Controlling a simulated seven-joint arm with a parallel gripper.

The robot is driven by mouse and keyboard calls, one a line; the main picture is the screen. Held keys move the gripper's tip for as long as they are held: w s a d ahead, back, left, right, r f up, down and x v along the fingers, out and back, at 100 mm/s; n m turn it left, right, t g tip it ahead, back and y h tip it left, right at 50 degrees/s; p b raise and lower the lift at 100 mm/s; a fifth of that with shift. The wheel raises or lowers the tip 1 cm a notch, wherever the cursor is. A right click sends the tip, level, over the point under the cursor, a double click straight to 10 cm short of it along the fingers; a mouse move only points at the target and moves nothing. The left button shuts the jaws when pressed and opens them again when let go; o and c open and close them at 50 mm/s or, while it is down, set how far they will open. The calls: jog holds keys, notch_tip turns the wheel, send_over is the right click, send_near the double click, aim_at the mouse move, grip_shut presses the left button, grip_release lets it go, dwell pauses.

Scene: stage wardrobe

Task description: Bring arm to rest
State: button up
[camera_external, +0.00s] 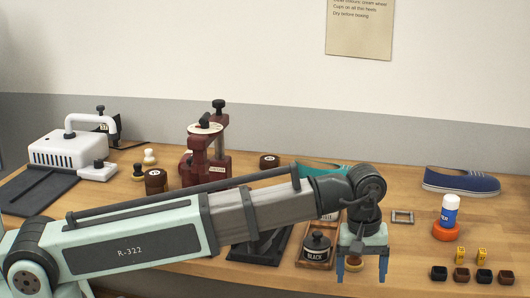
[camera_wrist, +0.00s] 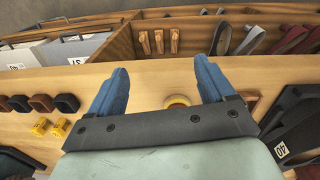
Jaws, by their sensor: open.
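My gripper (camera_external: 362,268) hangs at the end of my arm over the front right part of the wooden table (camera_external: 420,245), fingers pointing down. Its two blue fingers are apart. In the wrist view my gripper (camera_wrist: 165,88) also shows open, with nothing between the fingers. A small yellow-orange ring-like thing (camera_wrist: 177,101) lies on the table below, seen between the fingers and partly covered by the gripper. My arm reaches across the front of the table from the left and hides part of it.
A jar marked BLACK (camera_external: 317,247) stands in a wooden tray just left of my gripper. To the right are a white-and-blue bottle (camera_external: 449,211) on an orange base, yellow blocks (camera_external: 482,256), several dark blocks (camera_external: 461,275) and a blue shoe (camera_external: 460,182). A dark red press (camera_external: 205,155) stands behind my arm.

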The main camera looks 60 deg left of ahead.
jog(key=s+a+f+m+g+y, duration=0.1)
jog(key=s+a+f+m, duration=0.4)
jog(key=f, duration=0.6)
jog(key=s+a+f+m+g, duration=0.1)
jog(key=s+f+m+g, duration=0.1)
jog(key=s+f, duration=0.65)
jog(key=s+a+f+m+g+y, duration=0.1)
jog(key=s+a+f+m, duration=0.25)
jog(key=f, duration=0.95)
jog(key=s+a+f+g, duration=0.1)
jog(key=s+a+f, duration=0.4)
jog(key=s, duration=0.2)
jog(key=s+a+f+g+h, duration=0.1)
jog(key=s+a+f, duration=0.4)
jog(key=s, duration=0.3)
jog(key=s+a+f+g, duration=0.1)
jog(key=s+a+f, duration=0.4)
jog(key=s, duration=0.2)
jog(key=shift+s+a+f+h, duration=0.25)
jog(key=shift+s+h, duration=0.05)
jog(key=shift+s, duration=0.05)
